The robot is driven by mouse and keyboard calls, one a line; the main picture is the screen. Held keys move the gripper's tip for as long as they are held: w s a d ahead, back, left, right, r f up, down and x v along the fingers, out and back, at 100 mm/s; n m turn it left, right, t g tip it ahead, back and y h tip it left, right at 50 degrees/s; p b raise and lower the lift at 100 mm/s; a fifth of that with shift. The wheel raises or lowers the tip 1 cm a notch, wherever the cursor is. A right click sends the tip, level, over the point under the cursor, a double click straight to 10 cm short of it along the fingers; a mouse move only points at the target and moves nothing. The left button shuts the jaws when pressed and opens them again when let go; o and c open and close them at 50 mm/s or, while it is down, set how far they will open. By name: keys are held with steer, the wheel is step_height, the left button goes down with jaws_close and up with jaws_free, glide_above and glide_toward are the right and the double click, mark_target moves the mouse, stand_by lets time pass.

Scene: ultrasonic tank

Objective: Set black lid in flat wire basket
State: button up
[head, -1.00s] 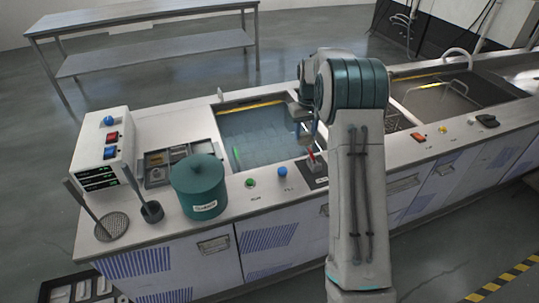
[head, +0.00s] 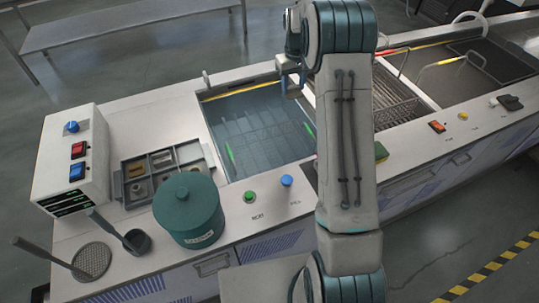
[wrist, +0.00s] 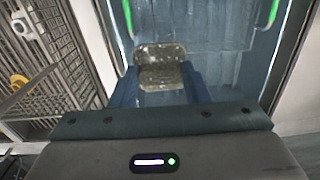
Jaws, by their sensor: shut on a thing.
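My gripper (head: 291,84) is over the back right part of the water-filled tank (head: 207,122). In the wrist view my gripper (wrist: 158,88) is shut on a speckled grey-brown piece (wrist: 160,66); I cannot tell whether this is the black lid. A wire basket with green handles (head: 229,151) sits in the tank; one green handle (wrist: 273,13) also shows in the wrist view. Another wire basket (wrist: 60,50) lies to the left in the wrist view, with a white fitting and a yellow ring at it. I cannot tell which basket is the flat one.
A teal pot (head: 188,208) and a compartment tray (head: 136,194) with small parts stand left of the tank. A control box (head: 75,160) is at far left. A draining rack (head: 395,100) and a sink basin (head: 490,62) lie right. A black object (head: 509,102) rests on the right counter.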

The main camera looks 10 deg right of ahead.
mark_target(292, 94)
steer(key=shift+w+f, duration=0.1)
steer(key=shift+w, duration=0.25)
steer(key=shift+w+f+b, duration=0.15)
steer(key=shift+f+b, duration=0.3)
steer(key=shift+s+f+b, duration=0.25)
steer(key=shift+b, duration=0.2)
step_height(292, 94, down, 3)
steer(key=b, duration=0.3)
steer(key=shift+f, duration=0.1)
step_height(292, 94, down, 12)
steer(key=b, duration=0.8)
steer(key=s+a+f, duration=0.2)
steer(key=s, duration=0.1)
steer(key=s+a+f, duration=0.2)
steer(key=a, duration=0.1)
steer(key=s+a+f, duration=0.2)
steer(key=s+f, duration=0.1)
steer(key=shift+s+a+f+p, duration=0.1)
steer(key=shift+s+a+p, duration=0.25)
steer(key=shift+a+p, duration=0.05)
steer(key=shift+f, duration=2)
